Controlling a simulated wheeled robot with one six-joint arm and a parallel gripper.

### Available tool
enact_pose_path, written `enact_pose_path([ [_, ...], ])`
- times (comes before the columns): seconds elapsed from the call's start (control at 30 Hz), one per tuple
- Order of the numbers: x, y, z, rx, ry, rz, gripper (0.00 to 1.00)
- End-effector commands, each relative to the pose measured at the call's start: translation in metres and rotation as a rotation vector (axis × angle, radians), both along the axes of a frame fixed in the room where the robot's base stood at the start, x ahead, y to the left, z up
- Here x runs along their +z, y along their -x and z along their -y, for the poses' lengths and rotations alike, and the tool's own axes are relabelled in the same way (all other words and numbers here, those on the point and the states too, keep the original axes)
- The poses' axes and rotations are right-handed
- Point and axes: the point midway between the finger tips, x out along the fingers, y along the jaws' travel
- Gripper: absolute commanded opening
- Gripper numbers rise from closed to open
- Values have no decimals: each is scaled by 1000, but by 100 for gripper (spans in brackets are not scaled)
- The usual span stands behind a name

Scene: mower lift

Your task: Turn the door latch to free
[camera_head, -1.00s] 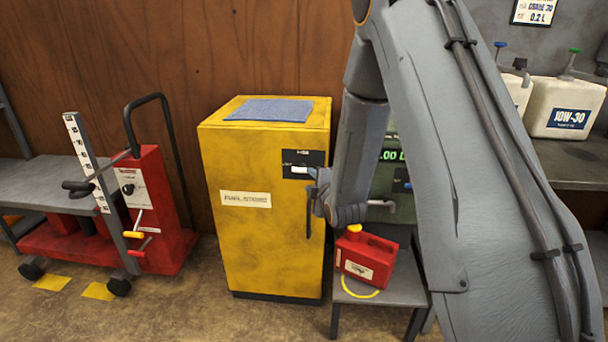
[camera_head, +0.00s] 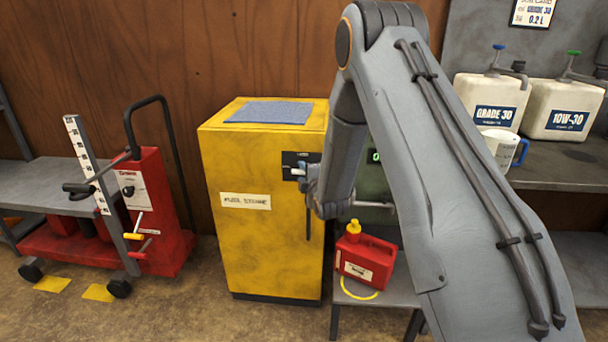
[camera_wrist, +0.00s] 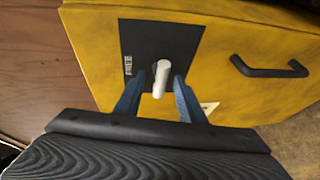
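The yellow fuel storage cabinet (camera_head: 255,240) stands shut against the wooden wall. Its door latch, a white lever (camera_wrist: 161,78) on a black plate (camera_wrist: 178,48), shows in the wrist view, with the word FREE at the plate's left end. The lever points toward my gripper, not at that word. My gripper (camera_wrist: 158,90) is open, with its two blue fingers on either side of the lever's end; a gap shows at least on the right, and I cannot tell whether the left finger touches. In the head view my gripper (camera_head: 307,180) is at the plate, partly hidden by my arm.
A black door handle (camera_wrist: 269,68) sits to the right of the latch in the wrist view. A red fuel can (camera_head: 365,262) stands on a low grey stand right of the cabinet. A red wheeled lift (camera_head: 160,215) is at left. Oil jugs (camera_head: 492,103) stand on the right bench.

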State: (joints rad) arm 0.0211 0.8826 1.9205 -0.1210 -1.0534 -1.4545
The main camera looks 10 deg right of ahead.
Motion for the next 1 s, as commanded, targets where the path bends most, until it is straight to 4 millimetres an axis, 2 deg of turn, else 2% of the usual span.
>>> enact_pose_path([
  [0.1, 0, 0, 0, 0, 0, 0, 36],
  [0.13, 0, 0, 0, 0, 0, 0, 33],
  [0.33, 0, 0, 0, 0, 0, 0, 0],
  [0.67, -1, 0, 2, -2, -34, 10, 0],
  [1.0, -6, 0, 3, -2, -241, 77, 0],
])
